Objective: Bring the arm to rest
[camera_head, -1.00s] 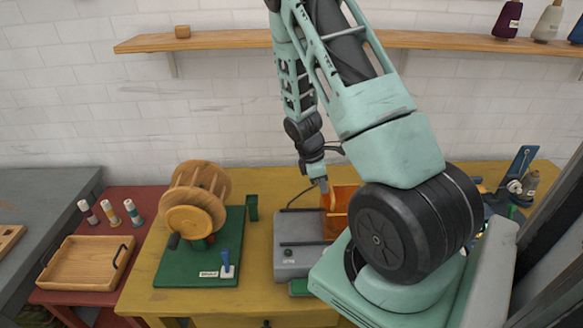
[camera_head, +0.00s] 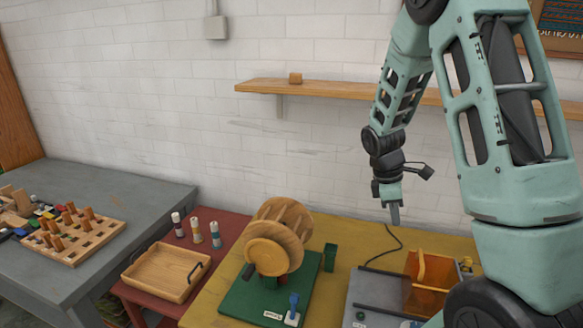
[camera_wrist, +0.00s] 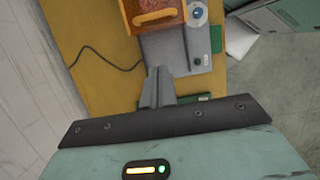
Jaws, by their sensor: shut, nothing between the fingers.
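My gripper (camera_head: 395,214) hangs fingers down above the back of the yellow table (camera_head: 207,307), in front of the white tiled wall. Its fingers are shut with nothing between them. In the wrist view my gripper (camera_wrist: 158,75) shows as closed fingers over the grey device (camera_wrist: 164,52). My arm rises at the right of the head view, bent high and then down to the wrist. The gripper is apart from the objects on the table.
A grey device (camera_head: 365,292) with an orange box (camera_head: 430,272) stands below right of my gripper. A wooden reel (camera_head: 281,236) on a green base (camera_head: 240,296) stands left. A wooden tray (camera_head: 165,272) is on the red table. A wall shelf (camera_head: 330,89) runs behind the arm.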

